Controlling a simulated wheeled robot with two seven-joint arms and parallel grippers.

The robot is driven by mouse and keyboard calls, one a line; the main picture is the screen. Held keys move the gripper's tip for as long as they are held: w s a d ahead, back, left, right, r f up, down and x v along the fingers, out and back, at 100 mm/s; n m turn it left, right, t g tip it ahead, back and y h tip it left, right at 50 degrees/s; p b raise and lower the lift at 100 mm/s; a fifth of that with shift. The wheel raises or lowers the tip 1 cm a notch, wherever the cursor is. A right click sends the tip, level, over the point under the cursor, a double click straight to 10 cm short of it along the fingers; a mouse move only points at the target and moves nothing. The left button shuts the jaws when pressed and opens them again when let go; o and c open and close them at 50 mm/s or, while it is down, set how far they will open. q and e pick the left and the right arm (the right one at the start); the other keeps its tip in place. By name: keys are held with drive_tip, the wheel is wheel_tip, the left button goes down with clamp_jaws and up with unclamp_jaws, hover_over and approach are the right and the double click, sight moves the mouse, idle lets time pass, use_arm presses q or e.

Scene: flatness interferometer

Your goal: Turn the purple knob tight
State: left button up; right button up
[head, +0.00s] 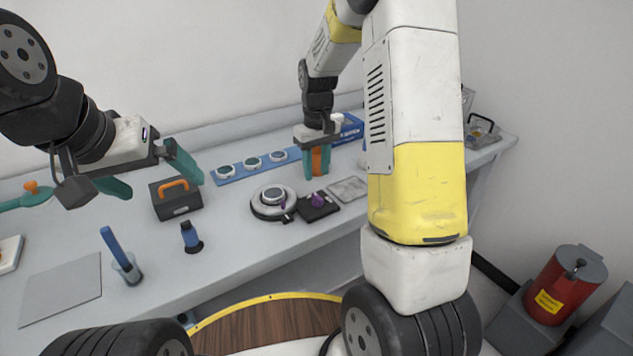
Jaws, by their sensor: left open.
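The purple knob (318,200) sits on a small dark square block (316,211) on the bench, just right of a round white-and-dark instrument (272,201). My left gripper (150,178) is open and empty above the bench at the left, well away from the knob. My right gripper (317,163) points down just behind the knob, apart from it. An orange piece shows between its teal fingers; I cannot tell whether they grip it.
A dark box with an orange handle (175,200) stands below my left gripper. A blue strip with round pieces (235,175) lies behind the instrument. A grey plate (348,188) lies right of the knob. A blue-handled tool in a cup (128,270) stands front left.

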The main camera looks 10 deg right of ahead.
sight(318, 196)
drive_tip(key=shift+w+d+f, duration=0.1)
drive_tip(key=shift+d+f, duration=0.05)
drive_tip(key=shift+f, duration=0.7)
wheel_tip(318, 196, down, 7)
drive_tip(key=shift+c, duration=0.3)
clamp_jaws()
